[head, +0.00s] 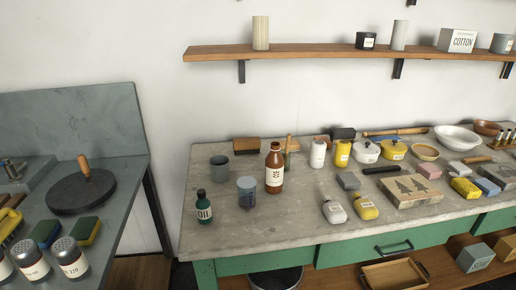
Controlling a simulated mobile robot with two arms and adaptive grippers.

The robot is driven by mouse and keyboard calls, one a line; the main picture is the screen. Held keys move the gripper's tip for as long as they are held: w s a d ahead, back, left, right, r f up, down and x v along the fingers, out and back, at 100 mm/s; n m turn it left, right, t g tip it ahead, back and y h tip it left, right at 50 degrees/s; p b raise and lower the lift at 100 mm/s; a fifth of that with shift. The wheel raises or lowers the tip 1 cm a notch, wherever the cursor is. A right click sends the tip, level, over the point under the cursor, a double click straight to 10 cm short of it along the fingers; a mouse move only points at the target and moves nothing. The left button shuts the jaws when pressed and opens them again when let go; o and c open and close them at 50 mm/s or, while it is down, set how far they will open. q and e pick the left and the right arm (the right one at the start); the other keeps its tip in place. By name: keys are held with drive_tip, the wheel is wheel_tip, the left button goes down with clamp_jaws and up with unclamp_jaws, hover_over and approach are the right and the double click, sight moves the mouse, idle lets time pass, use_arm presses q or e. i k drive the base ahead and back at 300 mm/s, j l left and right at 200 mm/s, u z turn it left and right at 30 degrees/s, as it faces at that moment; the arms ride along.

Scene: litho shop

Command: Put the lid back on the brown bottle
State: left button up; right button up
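The brown bottle (274,172) stands upright on the grey stone-topped table, left of the table's middle, with a pale label on its front. Its neck top is small in view, and I cannot tell whether it is open or covered. I cannot pick out a separate lid for it among the small things on the table. Neither of my grippers is in view.
A blue-grey jar (246,192), dark green oil bottle (203,208) and grey cup (219,168) stand left of the bottle. White (318,154) and yellow bottles (342,153) stand right. A shelf (330,50) hangs above.

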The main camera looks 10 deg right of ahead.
sight(274, 161)
drive_tip(key=z, duration=1.6)
drive_tip(key=u, duration=1.25)
drive_tip(key=i+l, duration=0.15)
drive_tip(key=l, duration=0.55)
drive_tip(key=i+l+u, duration=0.15)
drive_tip(key=l, duration=0.6)
drive_tip(key=i+l, duration=0.15)
drive_tip(key=l, duration=0.6)
drive_tip(key=i+l+u, duration=0.15)
drive_tip(key=l, duration=0.55)
drive_tip(key=i+l, duration=0.1)
drive_tip(key=l, duration=0.65)
drive_tip(key=i+l+u, duration=0.1)
drive_tip(key=l, duration=0.65)
